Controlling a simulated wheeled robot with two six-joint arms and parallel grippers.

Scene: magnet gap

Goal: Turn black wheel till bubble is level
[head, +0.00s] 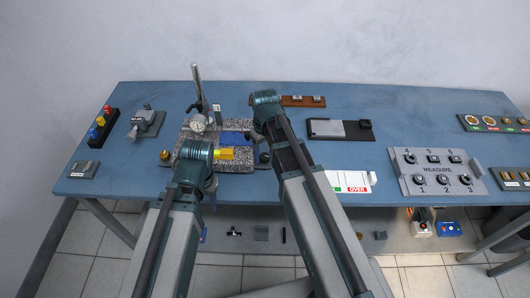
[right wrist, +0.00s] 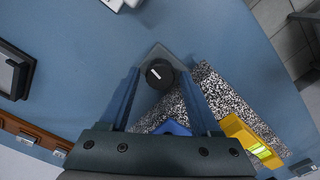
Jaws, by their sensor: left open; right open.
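The black wheel (right wrist: 160,74) with a white mark sits on a grey corner piece beside the speckled granite plate (right wrist: 232,92). In the right wrist view my right gripper (right wrist: 159,79) is open, one finger on each side of the wheel, with no clear contact. The yellow level (right wrist: 248,139) has a green vial; I cannot make out where its bubble rests. In the head view the level (head: 222,154) lies on the granite plate (head: 239,165), and the wheel (head: 264,158) shows at the plate's right. My left arm reaches over the plate's left front; its jaws are hidden.
A dial gauge (head: 198,122) on a post stands behind the level, near a blue block (head: 235,138). A brass knob (head: 165,156) is at the plate's left. A grey measure panel (head: 437,172) and a white card (head: 350,181) lie right.

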